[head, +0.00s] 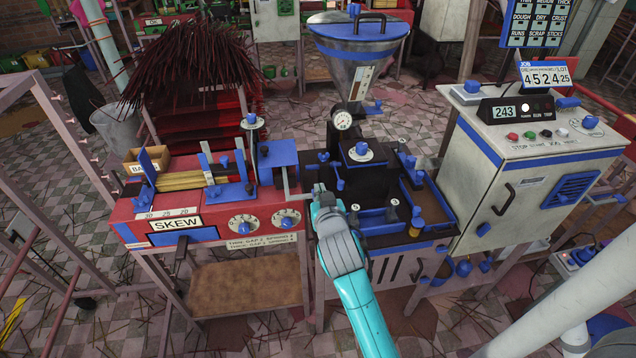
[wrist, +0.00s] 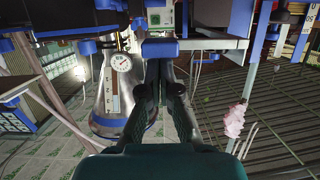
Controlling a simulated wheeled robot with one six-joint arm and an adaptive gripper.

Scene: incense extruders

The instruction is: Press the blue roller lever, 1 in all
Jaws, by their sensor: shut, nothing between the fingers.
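My gripper (head: 318,190) is shut and empty, at the gap between the red SKEW machine (head: 190,208) and the dark extruder with the gauge. In the wrist view its fingertips (wrist: 160,66) are together, just under a blue block (wrist: 158,50) with a grey plate beside it; I cannot tell whether they touch. In the head view a blue box (head: 280,158) with a thin grey bracket (head: 290,193) stands just left of my gripper. Several blue parts are around, and I cannot tell for certain which one is the blue roller lever.
A cream control cabinet (head: 500,200) with buttons is at the right. Dark incense sticks (head: 205,65) are heaped at the back left. A tray of brown material (head: 425,198) lies right of my gripper.

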